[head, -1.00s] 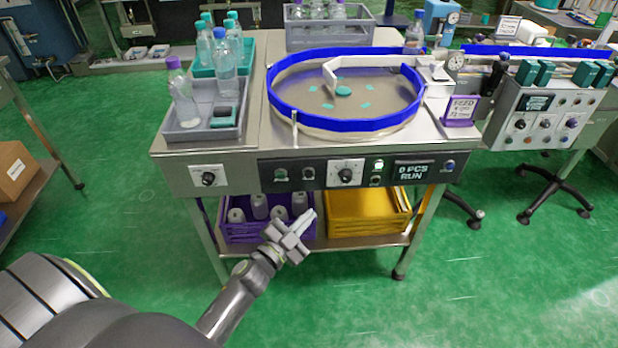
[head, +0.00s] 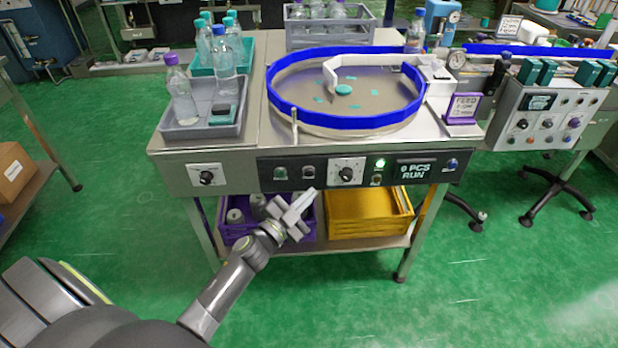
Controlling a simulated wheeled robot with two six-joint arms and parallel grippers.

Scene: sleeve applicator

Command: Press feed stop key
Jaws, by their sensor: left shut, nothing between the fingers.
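The dark control panel (head: 328,172) runs along the front edge of the feeder table. It carries a left key (head: 280,173), a second key (head: 308,172), a dial on a white plate (head: 347,172), a lit green lamp (head: 380,163) with a small button (head: 376,180) below it, a display (head: 415,170) reading "0 PCS RUN", and a blue knob (head: 451,164). The key labels are too small to read, so I cannot tell which is feed stop. My left gripper (head: 310,193) is shut and empty, its tips just below the second key in the picture. My right gripper is out of view.
A round feeder bowl with a blue rim (head: 345,122) stands on the table. A grey tray (head: 200,131) with a bottle is at left. Below the table are a purple crate (head: 240,233) and a yellow bin (head: 365,225). Another dial (head: 206,178) sits left of the panel.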

